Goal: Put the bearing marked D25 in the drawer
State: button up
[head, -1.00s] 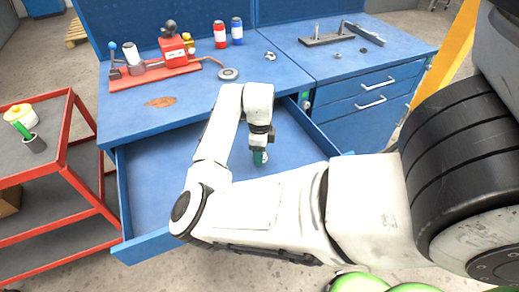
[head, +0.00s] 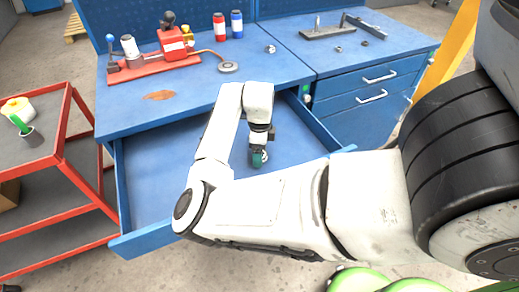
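The blue drawer (head: 170,188) under the left bench is pulled out, and its visible floor is bare. My gripper (head: 258,158) points down inside the drawer area, with teal fingertips low over the floor. A small pale, silvery bit, possibly a bearing (head: 265,155), shows at the fingertips. It is too small to tell whether it is gripped, and no marking is readable. Another small silver bearing-like part (head: 270,48) lies on the left bench top. Two small dark ring-like parts (head: 338,49) (head: 365,43) lie on the right bench. No D25 mark is legible.
A red fixture with a valve (head: 172,45) and a round grey disc (head: 228,67) on a cord stand on the left bench. Red and blue bottles (head: 219,26) (head: 237,24) stand behind. A red-framed cart (head: 50,135) is at the left. My forearm covers the drawer's front right.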

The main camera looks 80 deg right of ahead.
jog(key=shift+r, duration=0.1)
notch_tip(320, 180, up, 11)
jog(key=shift+f, duration=0.2)
dwell(0.5)
